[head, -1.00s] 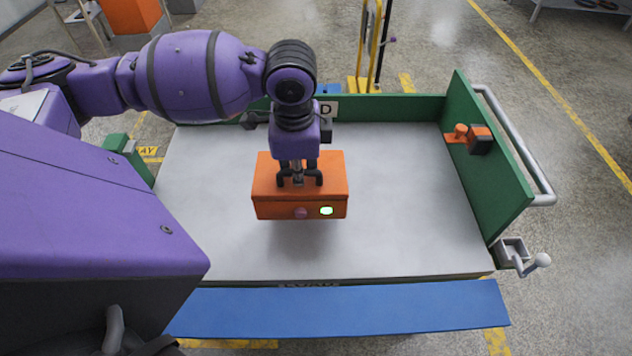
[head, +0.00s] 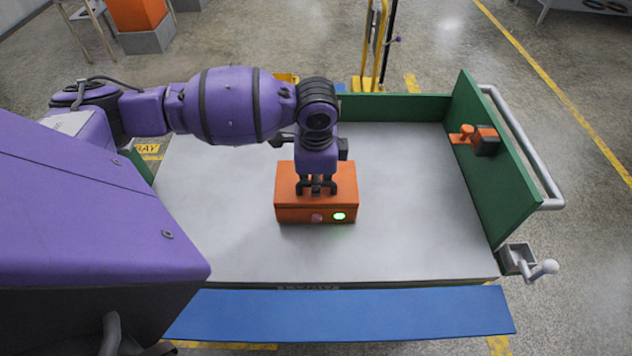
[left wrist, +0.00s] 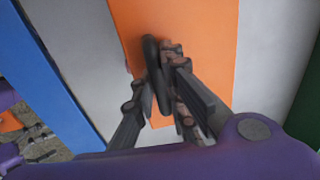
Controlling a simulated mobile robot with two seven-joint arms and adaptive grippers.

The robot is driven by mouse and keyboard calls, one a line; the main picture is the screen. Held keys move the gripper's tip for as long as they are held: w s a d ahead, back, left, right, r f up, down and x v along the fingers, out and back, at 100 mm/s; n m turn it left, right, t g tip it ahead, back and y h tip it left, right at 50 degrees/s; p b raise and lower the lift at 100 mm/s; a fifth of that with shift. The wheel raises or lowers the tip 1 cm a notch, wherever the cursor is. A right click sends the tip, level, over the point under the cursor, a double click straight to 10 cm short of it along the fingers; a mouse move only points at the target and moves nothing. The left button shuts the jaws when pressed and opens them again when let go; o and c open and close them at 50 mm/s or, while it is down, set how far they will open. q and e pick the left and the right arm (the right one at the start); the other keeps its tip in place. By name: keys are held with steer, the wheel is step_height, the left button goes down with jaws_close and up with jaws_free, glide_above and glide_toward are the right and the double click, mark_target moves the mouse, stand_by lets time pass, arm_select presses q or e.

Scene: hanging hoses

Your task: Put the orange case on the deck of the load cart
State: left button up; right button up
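The orange case (head: 287,212) is a box with a pink button and a lit green light on its front. It is upright over the middle of the load cart's pale grey deck (head: 410,215). Almost no shadow gap shows under it, so it is on or very close to the deck. My left gripper (head: 316,187) is above the case, its fingers at the dark handle on top. In the left wrist view, the fingers (left wrist: 158,88) are around the handle over the case's orange lid (left wrist: 200,35).
Green walls (head: 490,165) bound the deck at the back and right. An orange and black fitting (head: 485,140) is on the right wall. A blue panel (head: 340,312) runs along the front. A crank (head: 540,268) sticks out at the right corner. Deck space around the case is clear.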

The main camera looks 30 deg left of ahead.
arm_select(q)
steer(key=o, duration=0.4)
arm_select(e)
steer(key=shift+d, duration=0.15)
arm_select(q)
steer(key=r, duration=0.8)
steer(key=s+r+p, duration=0.1)
steer(key=r, duration=0.3)
steer(key=shift+d, duration=0.35)
arm_select(e)
steer(key=shift+a+r, duration=0.35)
steer(key=shift+r, duration=0.05)
steer(key=shift+w+d+r, duration=0.1)
steer(key=shift+d+r, duration=0.05)
